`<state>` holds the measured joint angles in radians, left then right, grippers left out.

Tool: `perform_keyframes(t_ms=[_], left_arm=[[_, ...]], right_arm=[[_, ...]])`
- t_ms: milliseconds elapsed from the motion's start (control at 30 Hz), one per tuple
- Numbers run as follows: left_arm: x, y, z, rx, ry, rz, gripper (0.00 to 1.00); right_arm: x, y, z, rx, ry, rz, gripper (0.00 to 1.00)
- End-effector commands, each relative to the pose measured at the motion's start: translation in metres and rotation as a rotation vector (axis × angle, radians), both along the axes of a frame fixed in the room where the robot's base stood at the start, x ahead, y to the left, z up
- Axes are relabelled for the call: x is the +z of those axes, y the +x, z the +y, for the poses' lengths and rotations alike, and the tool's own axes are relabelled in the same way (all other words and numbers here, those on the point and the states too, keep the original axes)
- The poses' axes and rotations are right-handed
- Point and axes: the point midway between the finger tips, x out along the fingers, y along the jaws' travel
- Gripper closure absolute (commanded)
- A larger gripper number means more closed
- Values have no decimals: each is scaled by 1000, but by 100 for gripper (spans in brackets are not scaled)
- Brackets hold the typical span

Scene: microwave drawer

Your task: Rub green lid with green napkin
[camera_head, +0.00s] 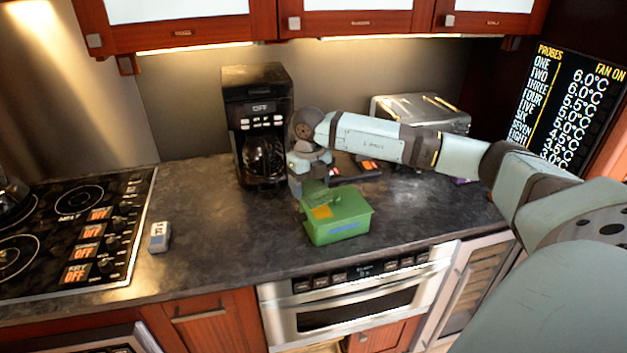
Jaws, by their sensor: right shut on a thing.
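A green box with a green lid (350,204) stands on the dark counter, right of the coffee maker. An orange patch (322,212) shows on top at its left, and a blue mark is on its front. My right gripper (309,197) points down at the back left of the lid, shut on the green napkin. The napkin is hard to tell apart from the green lid, and the fingertips are partly hidden. I cannot tell whether the napkin touches the lid. My left gripper is not in view.
A black coffee maker (257,110) stands close behind my right gripper. A steel toaster (425,110) is behind my right arm. A small grey device (159,237) lies beside the cooktop (75,225). Cabinets hang above.

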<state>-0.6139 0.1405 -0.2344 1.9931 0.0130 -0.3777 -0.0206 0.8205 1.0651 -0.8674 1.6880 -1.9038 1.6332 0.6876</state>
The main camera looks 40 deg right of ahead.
Motion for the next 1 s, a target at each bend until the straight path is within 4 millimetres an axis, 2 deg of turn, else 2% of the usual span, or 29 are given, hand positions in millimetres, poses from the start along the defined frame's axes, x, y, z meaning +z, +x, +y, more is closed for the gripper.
perform_keyframes(t_ms=[133, 367, 800, 1000], left_arm=[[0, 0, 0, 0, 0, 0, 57], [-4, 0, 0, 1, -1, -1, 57], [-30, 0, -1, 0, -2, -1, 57], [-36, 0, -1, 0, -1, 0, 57]], right_arm=[[4, 2, -13, -163, 1, -5, 50], [-2, 3, -15, -211, 2, -5, 50], [-45, 2, -15, -208, 1, -4, 50], [-55, 2, -15, -208, 1, -5, 50]])
